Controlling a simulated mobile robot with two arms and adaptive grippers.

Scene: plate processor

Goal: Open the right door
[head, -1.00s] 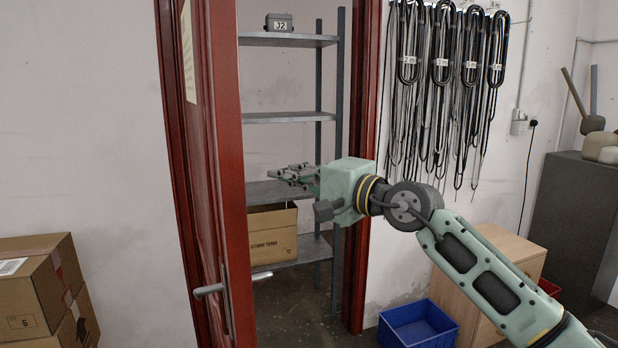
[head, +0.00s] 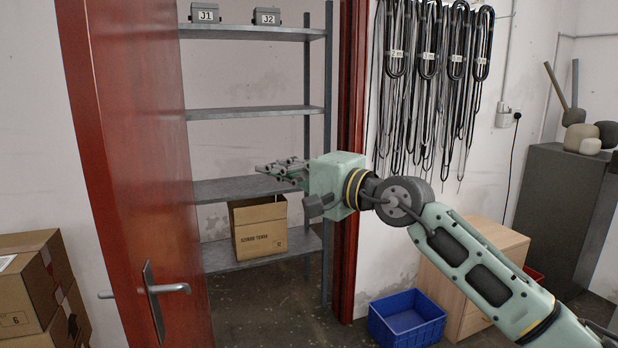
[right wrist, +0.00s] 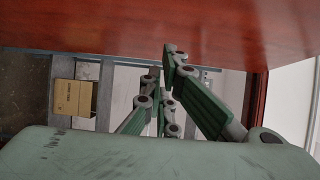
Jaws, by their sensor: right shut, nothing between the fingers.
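The red door (head: 140,160) stands open on the left of the doorway in the head view, with one broad face and its edge towards me. A metal lever handle (head: 168,289) is on that face, and another lever (head: 105,295) sticks out on the far side. My right gripper (head: 282,170) is in the doorway, right of the door and apart from the handle, shut and empty. In the right wrist view its fingers (right wrist: 162,85) show below a red surface (right wrist: 150,28). My left gripper is not in view.
The red door frame (head: 352,200) stands just right of my right gripper. Behind the doorway is a metal shelf (head: 250,114) with a cardboard box (head: 258,232). A blue bin (head: 405,318) and wooden cabinet (head: 465,275) stand at right; cartons (head: 25,295) at left.

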